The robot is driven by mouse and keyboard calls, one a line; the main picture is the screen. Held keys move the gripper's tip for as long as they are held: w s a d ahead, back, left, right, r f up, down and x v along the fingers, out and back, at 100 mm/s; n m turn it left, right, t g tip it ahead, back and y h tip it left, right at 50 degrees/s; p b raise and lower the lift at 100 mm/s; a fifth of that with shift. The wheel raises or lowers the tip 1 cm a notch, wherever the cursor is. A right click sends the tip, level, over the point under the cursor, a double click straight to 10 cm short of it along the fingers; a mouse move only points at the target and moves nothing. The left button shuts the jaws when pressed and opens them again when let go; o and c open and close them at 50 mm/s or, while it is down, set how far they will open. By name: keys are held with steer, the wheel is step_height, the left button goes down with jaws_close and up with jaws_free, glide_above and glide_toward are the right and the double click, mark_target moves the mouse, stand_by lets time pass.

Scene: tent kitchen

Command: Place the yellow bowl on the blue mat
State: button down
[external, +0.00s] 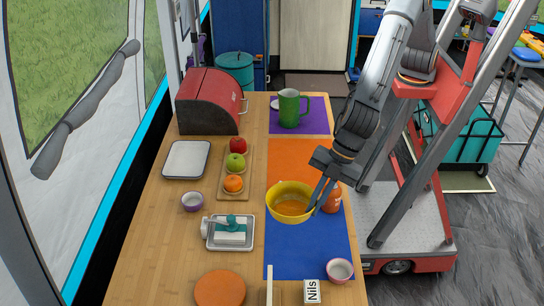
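The yellow bowl (284,217) is upright near the middle of the table, over the far end of the blue mat (300,255) and the near edge of the orange mat. My gripper (318,200) reaches down from the upper right and its fingers are closed on the bowl's right rim. I cannot tell whether the bowl touches the mat or hangs a little above it. The bowl hides part of both mats.
An orange jar (334,199) stands close to the right of my fingers. A pink bowl (340,270) and a "Nils" sign (312,291) are at the blue mat's near end. The mat's middle is clear.

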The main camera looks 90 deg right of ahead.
steer(key=f, duration=0.3)
steer(key=a+f, duration=0.1)
steer(key=f, duration=0.2)
steer(key=s+f+p, duration=0.1)
steer(key=f, duration=0.3)
steer(key=shift+a+f, duration=0.1)
steer(key=shift+a, duration=0.05)
steer(key=shift+f, duration=0.15)
steer(key=c, duration=2.2)
jaws_free()
steer(key=shift+s, duration=0.1)
steer(key=shift+o, duration=1.1)
steer(key=shift+r, duration=0.4)
steer(key=b+v, duration=0.1)
steer(key=v, duration=1)
steer(key=shift+s+d+r, duration=0.2)
